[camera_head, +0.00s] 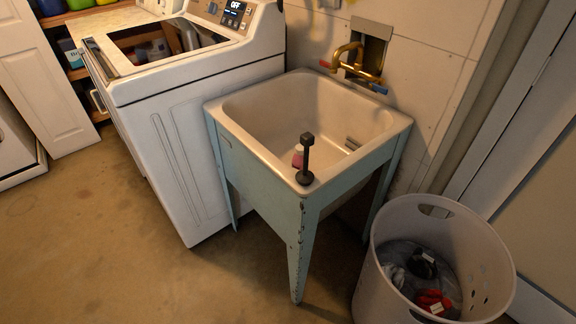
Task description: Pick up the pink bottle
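A small pink object (297,160), which looks like the pink bottle, is inside the utility sink (222,117) near its front corner. Only part of it shows; the sink's front rim and a black upright object hide the rest, so I cannot tell whether it stands or lies. The black object (307,155) has a blocky top, a thin stem and a round base, and it stands at the sink's front corner. My gripper is not in view.
A white washing machine (180,150) stands close on the sink's left. A brass faucet (354,63) is on the wall behind it. A laundry basket (385,285) holding clothes stands at front right. Bare floor (110,240) lies at front left.

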